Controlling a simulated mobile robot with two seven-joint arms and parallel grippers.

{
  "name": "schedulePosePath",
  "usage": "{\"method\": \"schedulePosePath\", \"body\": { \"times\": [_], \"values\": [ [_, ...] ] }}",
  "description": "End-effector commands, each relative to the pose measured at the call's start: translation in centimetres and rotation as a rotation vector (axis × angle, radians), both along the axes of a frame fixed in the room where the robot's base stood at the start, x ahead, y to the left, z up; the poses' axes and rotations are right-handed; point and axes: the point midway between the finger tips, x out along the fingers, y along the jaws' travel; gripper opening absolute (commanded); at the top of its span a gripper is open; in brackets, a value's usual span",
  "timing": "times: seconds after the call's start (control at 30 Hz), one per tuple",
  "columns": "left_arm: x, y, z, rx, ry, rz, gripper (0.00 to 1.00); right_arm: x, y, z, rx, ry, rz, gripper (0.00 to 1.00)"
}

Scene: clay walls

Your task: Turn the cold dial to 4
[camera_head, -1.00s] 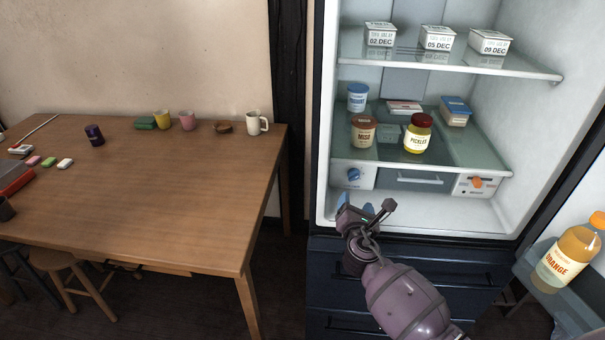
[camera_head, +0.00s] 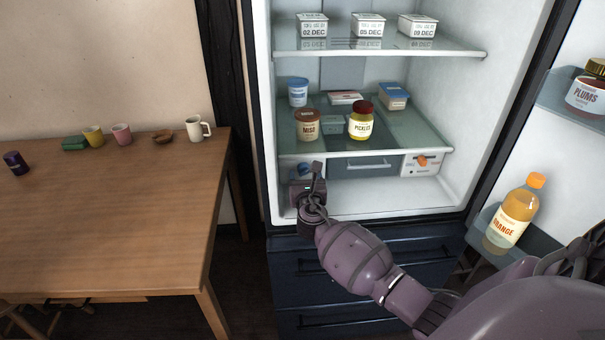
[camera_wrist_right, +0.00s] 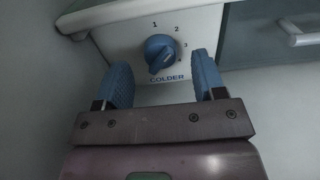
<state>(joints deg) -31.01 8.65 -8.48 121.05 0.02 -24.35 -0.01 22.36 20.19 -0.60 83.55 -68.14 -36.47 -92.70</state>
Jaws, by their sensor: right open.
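The cold dial is a round blue knob (camera_wrist_right: 160,51) on a white panel marked COLDER, with 1, 2, 3 and 4 around its upper and right side. I cannot tell surely which number it points to. In the head view the dial (camera_head: 305,169) is partly hidden behind my right gripper (camera_head: 308,182), at the lower left of the open fridge. In the wrist view my right gripper (camera_wrist_right: 162,72) is open, its two blue fingers on either side below the dial, not closed on it. My left gripper is not in view.
A glass shelf with a miso tub (camera_head: 308,125) and a pickles jar (camera_head: 361,121) lies above the dial. A drawer (camera_head: 365,164) and an orange dial (camera_head: 422,160) are to its right. The open door (camera_head: 545,130) holds bottles. A wooden table (camera_head: 120,215) stands left.

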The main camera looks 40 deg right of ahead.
Motion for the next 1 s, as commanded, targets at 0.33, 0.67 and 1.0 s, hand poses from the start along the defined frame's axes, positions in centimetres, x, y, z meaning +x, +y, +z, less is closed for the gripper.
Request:
{"method": "schedulePosePath", "body": {
  "times": [0.33,0.67,1.0],
  "values": [
    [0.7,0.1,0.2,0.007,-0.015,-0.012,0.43,2.1,-1.3,0.0,0.001,-0.001,0.001,0.64],
    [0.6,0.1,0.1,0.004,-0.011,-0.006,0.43,2.1,-1.3,0.0,0.001,-0.001,0.001,0.51],
    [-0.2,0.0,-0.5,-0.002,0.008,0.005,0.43,2.1,-1.3,0.0,0.003,-0.001,0.001,0.16]
  ]
}}
